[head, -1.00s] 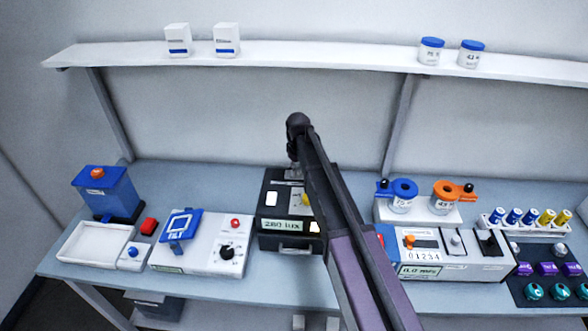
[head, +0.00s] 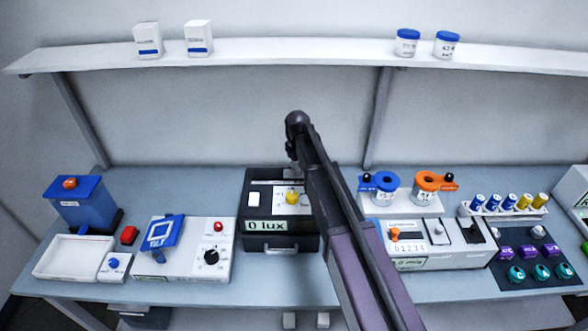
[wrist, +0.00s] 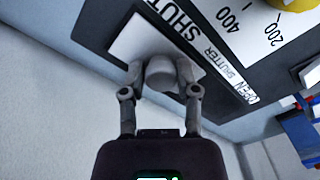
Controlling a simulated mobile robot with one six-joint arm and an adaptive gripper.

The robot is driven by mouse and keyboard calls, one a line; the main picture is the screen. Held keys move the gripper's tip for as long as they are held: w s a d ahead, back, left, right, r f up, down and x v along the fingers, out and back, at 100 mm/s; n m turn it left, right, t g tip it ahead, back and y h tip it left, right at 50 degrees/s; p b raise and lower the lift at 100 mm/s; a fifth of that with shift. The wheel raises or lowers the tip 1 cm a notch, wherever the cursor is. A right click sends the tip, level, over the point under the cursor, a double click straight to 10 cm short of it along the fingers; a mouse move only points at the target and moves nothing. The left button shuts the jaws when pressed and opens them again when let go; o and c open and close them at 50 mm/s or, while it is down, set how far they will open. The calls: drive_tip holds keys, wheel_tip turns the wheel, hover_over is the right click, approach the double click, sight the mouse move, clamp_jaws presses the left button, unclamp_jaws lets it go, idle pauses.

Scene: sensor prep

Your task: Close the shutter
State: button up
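The black light box (head: 255,222) stands mid-bench in the head view, its display (head: 265,226) reading 0 lux. In the wrist view, a pale shutter plate (wrist: 125,48) with a round grey knob (wrist: 160,74) lies on its dark top, beside the lettering "SHUTTER" and "OPEN". My gripper (wrist: 160,72) has one finger on each side of the knob, with narrow gaps visible; it looks open and astride the knob. In the head view my arm hides most of the gripper and part of the box top.
A yellow dial (head: 292,198) sits on the box top near my arm. A white unit with a blue frame (head: 160,234) stands left, and a counter unit (head: 430,243) stands right. A shelf (head: 270,57) runs above. Bare bench lies in front of the box.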

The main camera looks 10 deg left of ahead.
drive_tip(key=o, duration=0.4)
drive_tip(key=shift+w+d, duration=0.1)
drive_tip(key=shift+d, duration=0.3)
drive_tip(key=shift+c, duration=0.2)
drive_tip(key=shift+a, duration=0.3)
